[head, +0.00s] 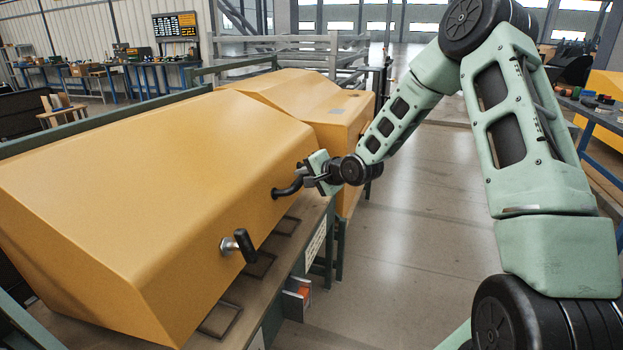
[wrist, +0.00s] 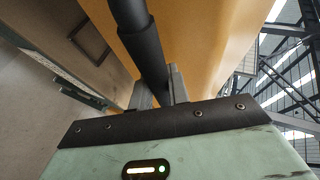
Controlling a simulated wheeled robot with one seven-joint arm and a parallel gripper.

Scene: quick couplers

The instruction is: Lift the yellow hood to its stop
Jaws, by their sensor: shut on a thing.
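The yellow hood (head: 150,165) is a large angular cover on a bench, filling the left of the head view. A black handle (head: 288,189) is fixed on its right-hand face. My gripper (head: 306,178) is at that handle, with its fingers around the bar. In the wrist view the black handle (wrist: 143,45) runs down between the two fingers of my gripper (wrist: 158,88), and the yellow hood (wrist: 205,45) is behind it. A black T-shaped latch knob (head: 240,245) on a silver base sits on the same face nearer to me. The hood's lower edge appears close to the bench top.
A second yellow cover (head: 285,92) stands behind the first. The bench edge (head: 318,215) has dark rectangular frames (head: 260,265) on it. A blue-legged table (head: 595,112) stands at the right. The grey floor (head: 430,220) between is clear.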

